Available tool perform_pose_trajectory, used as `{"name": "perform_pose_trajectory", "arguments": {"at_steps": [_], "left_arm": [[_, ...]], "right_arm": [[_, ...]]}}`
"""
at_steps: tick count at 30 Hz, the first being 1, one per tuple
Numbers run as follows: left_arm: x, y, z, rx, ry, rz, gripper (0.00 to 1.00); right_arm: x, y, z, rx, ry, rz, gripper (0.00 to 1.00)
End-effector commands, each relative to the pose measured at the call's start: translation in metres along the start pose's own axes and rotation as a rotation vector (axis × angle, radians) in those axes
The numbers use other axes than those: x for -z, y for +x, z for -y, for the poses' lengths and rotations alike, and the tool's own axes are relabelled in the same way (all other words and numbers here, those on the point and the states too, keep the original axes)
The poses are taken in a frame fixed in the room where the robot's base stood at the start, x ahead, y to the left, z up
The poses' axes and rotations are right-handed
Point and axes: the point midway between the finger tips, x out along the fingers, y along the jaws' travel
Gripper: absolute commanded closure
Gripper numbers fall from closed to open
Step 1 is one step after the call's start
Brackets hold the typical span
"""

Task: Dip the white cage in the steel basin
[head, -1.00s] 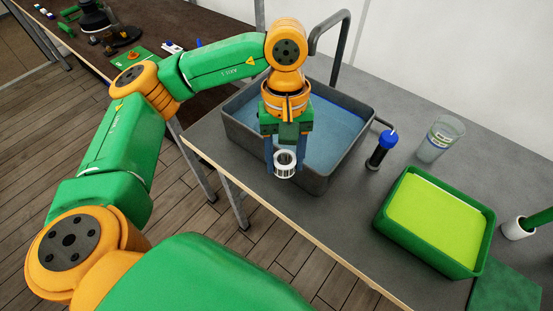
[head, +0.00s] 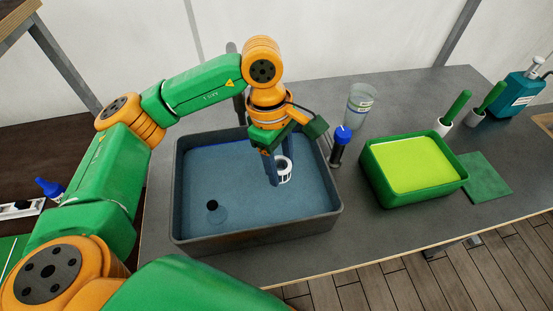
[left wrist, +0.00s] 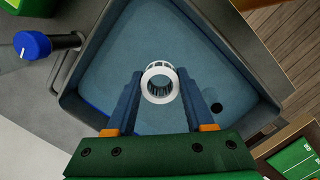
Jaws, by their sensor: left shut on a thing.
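The white cage (head: 285,179) is a small, round, open ring with slots. It is held between the fingers of my left gripper (head: 277,168), which is shut on it. In the left wrist view the cage (left wrist: 160,99) sits between the two blue fingertips with its round opening facing the camera. The steel basin (head: 256,231) is a grey rectangular tub with blue water in it. The cage is over the right part of the basin, inside its walls as seen from above. I cannot tell whether it touches the water. My right gripper is not in view.
A dark round hole (head: 213,205) shows in the basin.

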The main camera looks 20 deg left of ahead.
Motion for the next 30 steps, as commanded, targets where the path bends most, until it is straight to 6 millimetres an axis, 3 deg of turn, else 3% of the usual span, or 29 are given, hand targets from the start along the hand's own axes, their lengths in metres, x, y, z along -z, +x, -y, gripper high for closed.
{"name": "perform_pose_trajectory", "arguments": {"at_steps": [1,18,30], "left_arm": [[0.003,0.016,0.0,0.001,0.0,0.0,1.0],[0.016,0.104,0.0,0.001,0.002,0.0,1.0],[0.018,0.116,0.0,0.0,0.002,0.001,1.0]], "right_arm": [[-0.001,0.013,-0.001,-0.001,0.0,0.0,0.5],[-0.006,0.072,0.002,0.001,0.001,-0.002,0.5],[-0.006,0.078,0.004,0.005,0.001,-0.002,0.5]]}}
